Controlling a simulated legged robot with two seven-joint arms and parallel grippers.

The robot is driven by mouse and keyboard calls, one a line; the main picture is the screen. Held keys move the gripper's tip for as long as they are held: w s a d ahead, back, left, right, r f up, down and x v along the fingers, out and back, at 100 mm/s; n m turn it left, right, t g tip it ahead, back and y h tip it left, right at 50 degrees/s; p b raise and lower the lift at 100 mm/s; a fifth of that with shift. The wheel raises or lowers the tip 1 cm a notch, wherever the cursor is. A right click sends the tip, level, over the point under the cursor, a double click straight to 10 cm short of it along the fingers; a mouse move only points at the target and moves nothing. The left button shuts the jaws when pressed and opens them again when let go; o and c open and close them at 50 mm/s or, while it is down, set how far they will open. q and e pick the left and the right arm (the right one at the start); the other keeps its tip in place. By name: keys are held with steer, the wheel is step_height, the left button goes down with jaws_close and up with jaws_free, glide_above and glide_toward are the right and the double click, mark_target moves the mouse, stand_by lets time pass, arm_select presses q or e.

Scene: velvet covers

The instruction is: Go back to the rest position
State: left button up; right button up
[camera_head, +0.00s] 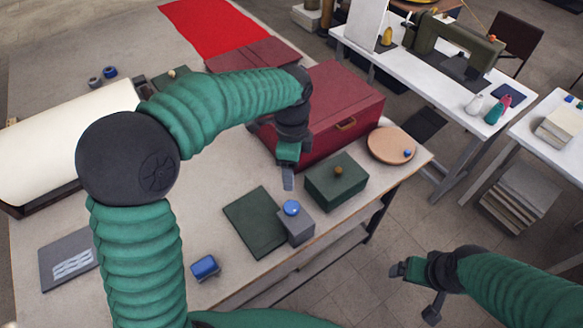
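My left arm reaches over the table. Its gripper (288,180) points down near the front of the dark red case (345,100), above and behind a grey box (296,228) with a blue knob (291,208). I see nothing held in it, but its finger gap does not show clearly. My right gripper (397,270) is at the lower right, over the floor and off the table's edge. It points left with nothing visible at its tip; its finger gap is also unclear.
On the table (150,245) are a dark green lidded box (336,187), a green flat panel (255,222), a round tan disc (391,145), a blue block (205,268) and a cream roll (50,140). A white sewing table (440,85) stands beyond a floor gap.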

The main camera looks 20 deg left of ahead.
arm_select(q)
steer(key=s+a+f+n+t+b, duration=0.1)
steer(key=s+a+f+n+b, duration=0.1)
steer(key=s+f+n, duration=0.5)
steer(key=s+a+f+n+t+b, duration=0.1)
steer(key=s+a+f+n+b, duration=0.2)
steer(key=s+f+n+b, duration=0.2)
step_height(320, 180, down, 4)
steer(key=s+n, duration=0.2)
steer(key=n, duration=0.2)
steer(key=shift+s+t, duration=0.3)
steer(key=shift+s, duration=0.05)
steer(key=shift+w+a, duration=0.1)
steer(key=shift+w, duration=0.05)
